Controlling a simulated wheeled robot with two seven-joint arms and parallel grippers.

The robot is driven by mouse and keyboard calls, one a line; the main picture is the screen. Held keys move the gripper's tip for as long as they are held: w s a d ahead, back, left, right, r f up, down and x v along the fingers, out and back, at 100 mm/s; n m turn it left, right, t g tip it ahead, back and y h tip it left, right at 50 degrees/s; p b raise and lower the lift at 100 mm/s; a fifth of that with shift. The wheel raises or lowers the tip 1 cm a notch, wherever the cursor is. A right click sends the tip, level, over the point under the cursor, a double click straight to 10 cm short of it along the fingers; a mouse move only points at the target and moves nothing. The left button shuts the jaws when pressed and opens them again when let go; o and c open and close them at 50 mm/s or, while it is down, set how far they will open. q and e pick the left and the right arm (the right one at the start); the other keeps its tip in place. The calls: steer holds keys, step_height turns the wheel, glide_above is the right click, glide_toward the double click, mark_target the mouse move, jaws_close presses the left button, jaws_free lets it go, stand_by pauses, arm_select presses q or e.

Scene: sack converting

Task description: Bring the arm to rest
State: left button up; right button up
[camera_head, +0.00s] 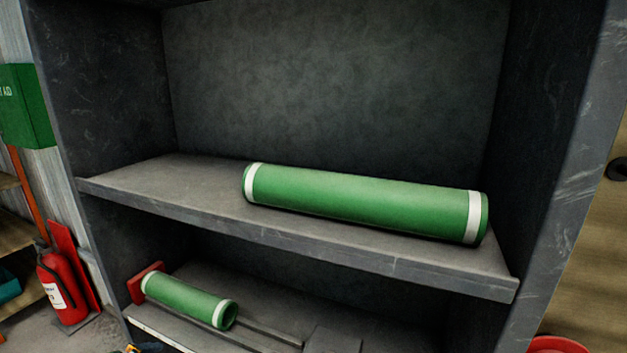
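No gripper shows clearly in the head view, so I cannot see whether either one is open or holding anything. A long green roll (360,199) with a white band near each end lies on its side on the upper grey shelf (165,178). It lies slightly slanted, its right end close to the right wall of the rack and nearer the front edge. Nothing touches the roll from outside the shelf.
A shorter green roll (185,299) with white bands lies on the lower level beside a red plate (146,281) and dark rails. A red fire extinguisher (61,286) and a green first-aid box (25,106) are at left. A red round object (556,345) is at bottom right.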

arm_select(q)
steer(key=s+f+m+g+p, duration=0.1)
steer(key=s+f+m, duration=0.1)
steer(key=s+f, duration=0.45)
steer(key=s+d+f+m+g, duration=0.1)
steer(key=s+f+m, duration=0.15)
steer(key=f, duration=0.65)
steer(key=s+f+m+g+p, duration=0.1)
steer(key=s+f+m+g, duration=0.1)
steer(key=s+f, duration=0.45)
steer(key=s+d+f+m+g, duration=0.1)
steer(key=s+d+f+m, duration=0.2)
steer(key=s, duration=0.4)
steer(key=s+d+f+m+g, duration=0.1)
steer(key=s+d+f+m, duration=0.2)
steer(key=s+d, duration=0.3)
steer(key=s+d+f+m+g+p, duration=0.1)
steer(key=s+d+f+m, duration=0.2)
steer(key=s, duration=0.5)
step_height(320, 180, down, 2)
steer(key=shift+s+d+f+h, duration=0.15)
steer(key=shift+s+d+h, duration=0.2)
steer(key=shift+d, duration=0.45)
